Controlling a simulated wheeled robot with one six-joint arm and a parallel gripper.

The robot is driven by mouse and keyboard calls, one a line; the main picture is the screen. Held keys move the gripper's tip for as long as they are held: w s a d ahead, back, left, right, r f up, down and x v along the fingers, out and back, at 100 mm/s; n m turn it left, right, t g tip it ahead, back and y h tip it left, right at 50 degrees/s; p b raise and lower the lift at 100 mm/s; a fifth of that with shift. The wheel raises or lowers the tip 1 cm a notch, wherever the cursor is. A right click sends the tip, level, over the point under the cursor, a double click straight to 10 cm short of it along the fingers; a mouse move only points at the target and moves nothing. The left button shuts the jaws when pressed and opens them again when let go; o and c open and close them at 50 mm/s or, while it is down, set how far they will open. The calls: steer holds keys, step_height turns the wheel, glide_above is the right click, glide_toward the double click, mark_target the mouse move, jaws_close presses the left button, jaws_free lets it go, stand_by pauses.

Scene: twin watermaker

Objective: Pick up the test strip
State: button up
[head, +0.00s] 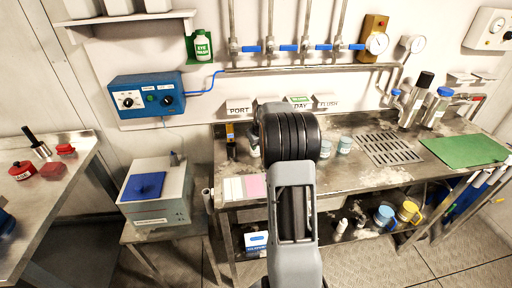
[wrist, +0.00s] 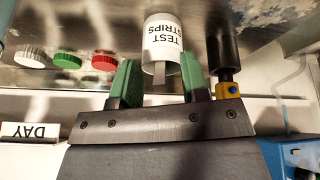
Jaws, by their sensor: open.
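A white pot labelled TEST STRIPS (wrist: 162,45) stands on the metal worktop in the wrist view, which looks upside down. A narrow pale test strip (wrist: 158,84) sticks out of the pot toward my gripper. My gripper (wrist: 159,66) is open, with one green finger on each side of the strip and a gap to both. I cannot tell how deep the strip sits between the fingers. In the head view my own arm hides the gripper, and I cannot make out the pot or the strip.
A black cylinder (wrist: 222,45) with a yellow and blue end stands close beside the right finger.

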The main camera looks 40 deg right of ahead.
steer(key=shift+c, duration=0.4)
jaws_close()
steer(key=shift+r, duration=0.1)
